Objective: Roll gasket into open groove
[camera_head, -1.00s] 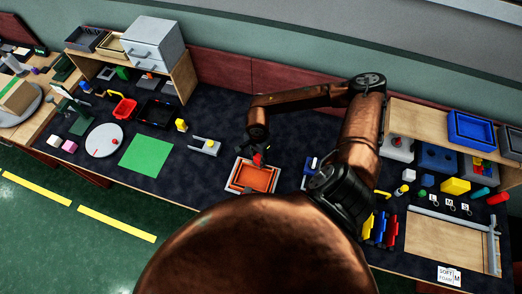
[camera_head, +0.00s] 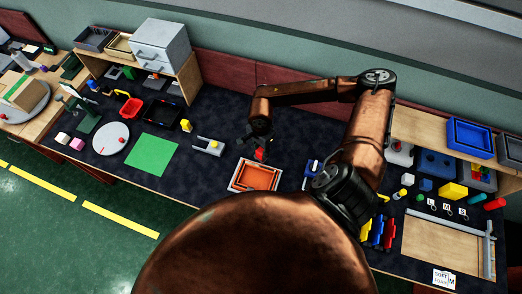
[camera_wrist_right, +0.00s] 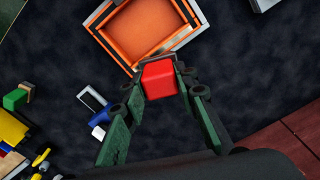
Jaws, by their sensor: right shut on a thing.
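An orange square tray-like part (camera_head: 267,177) with a pale outer border lies on the dark bench mat; it also shows at the top of the right wrist view (camera_wrist_right: 113,45). My right gripper (camera_head: 260,149) is shut on a red block (camera_wrist_right: 160,79), which also shows in the head view (camera_head: 260,155). The block is beside the part's far edge in the head view, and I cannot tell whether they touch. My left gripper is out of view.
A grey bracket with a yellow piece (camera_head: 209,147) and a green mat (camera_head: 152,155) lie to the left. Blue bins (camera_head: 470,138) stand at the right.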

